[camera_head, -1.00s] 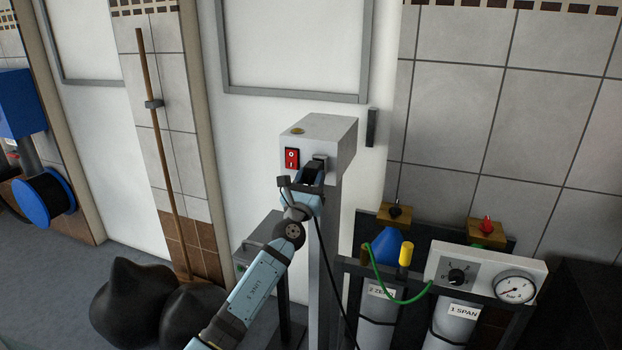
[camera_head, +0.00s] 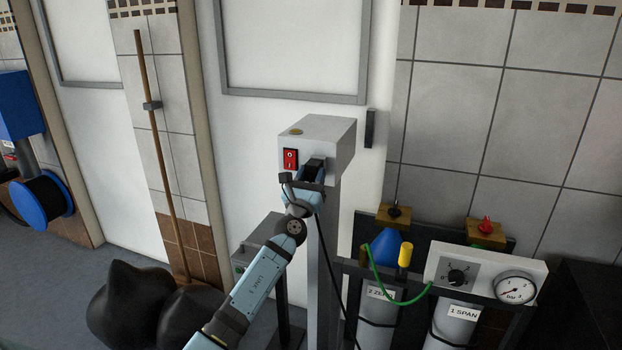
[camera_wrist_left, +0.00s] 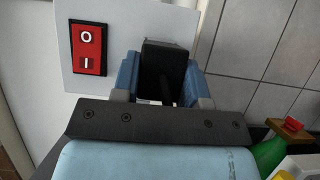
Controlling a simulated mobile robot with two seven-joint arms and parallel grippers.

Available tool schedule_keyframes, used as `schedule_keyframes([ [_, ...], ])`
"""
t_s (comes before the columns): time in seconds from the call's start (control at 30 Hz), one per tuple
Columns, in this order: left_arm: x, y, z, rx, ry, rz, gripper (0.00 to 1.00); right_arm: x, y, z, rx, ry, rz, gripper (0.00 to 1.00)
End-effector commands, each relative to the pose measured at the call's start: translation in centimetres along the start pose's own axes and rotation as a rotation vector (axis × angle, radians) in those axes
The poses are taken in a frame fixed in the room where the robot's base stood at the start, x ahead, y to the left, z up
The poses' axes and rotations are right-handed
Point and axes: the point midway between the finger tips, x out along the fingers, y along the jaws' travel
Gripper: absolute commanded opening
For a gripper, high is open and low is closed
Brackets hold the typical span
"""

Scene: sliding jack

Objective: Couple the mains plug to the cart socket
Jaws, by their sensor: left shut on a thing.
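The mains plug (camera_wrist_left: 164,75) is a black block with a dark cable, seen from behind in the left wrist view. My left gripper (camera_head: 310,172) is shut on it, with a blue finger on each side (camera_wrist_left: 160,78). The plug is at the front face of the grey cart socket box (camera_head: 322,132), right of the red rocker switch (camera_head: 290,159). The plug and fingers cover the socket opening, so I cannot tell how deep the plug sits. The box face also shows in the left wrist view (camera_wrist_left: 118,35). My right gripper is out of view.
The box stands on a grey post (camera_head: 322,250). Right of it are two gas cylinders with a green hose (camera_head: 400,298), a yellow cap and a gauge (camera_head: 514,288). Black sacks (camera_head: 135,305) lie lower left. The cable hangs beside the post.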

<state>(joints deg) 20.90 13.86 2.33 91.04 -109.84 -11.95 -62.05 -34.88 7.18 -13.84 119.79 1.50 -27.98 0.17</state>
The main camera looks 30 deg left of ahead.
Motion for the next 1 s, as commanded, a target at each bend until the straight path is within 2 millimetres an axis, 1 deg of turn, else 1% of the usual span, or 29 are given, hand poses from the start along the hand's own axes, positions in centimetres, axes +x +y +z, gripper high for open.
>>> schedule_keyframes([
  [0.03, 0.1, 0.0, -0.1, 0.0, 0.0, 0.0, 0.15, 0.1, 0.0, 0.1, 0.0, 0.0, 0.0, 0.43],
  [0.07, 0.1, 0.0, -0.1, 0.0, 0.0, 0.0, 0.47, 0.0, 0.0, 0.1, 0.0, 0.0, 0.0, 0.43],
  [0.1, 0.1, 0.0, 0.0, 0.0, 0.0, 0.0, 0.56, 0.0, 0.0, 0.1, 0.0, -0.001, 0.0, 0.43],
  [0.17, 0.1, 0.0, 0.0, 0.0, 0.0, 0.0, 0.7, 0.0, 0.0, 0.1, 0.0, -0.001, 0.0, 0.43],
  [0.57, 0.1, 0.0, 0.0, 0.0, 0.0, 0.0, 0.7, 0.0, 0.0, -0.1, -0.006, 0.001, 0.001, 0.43],
  [0.67, -1.5, 0.0, -0.2, 0.0, 0.002, 0.0, 0.7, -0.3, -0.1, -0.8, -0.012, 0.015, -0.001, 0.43],
  [0.7, -2.4, 0.0, -0.2, 0.0, 0.002, 0.0, 0.7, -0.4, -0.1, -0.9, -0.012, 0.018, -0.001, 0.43],
  [1.0, -9.5, 0.0, -0.2, 0.001, 0.002, -0.001, 0.7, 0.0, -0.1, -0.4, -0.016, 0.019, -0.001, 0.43],
])
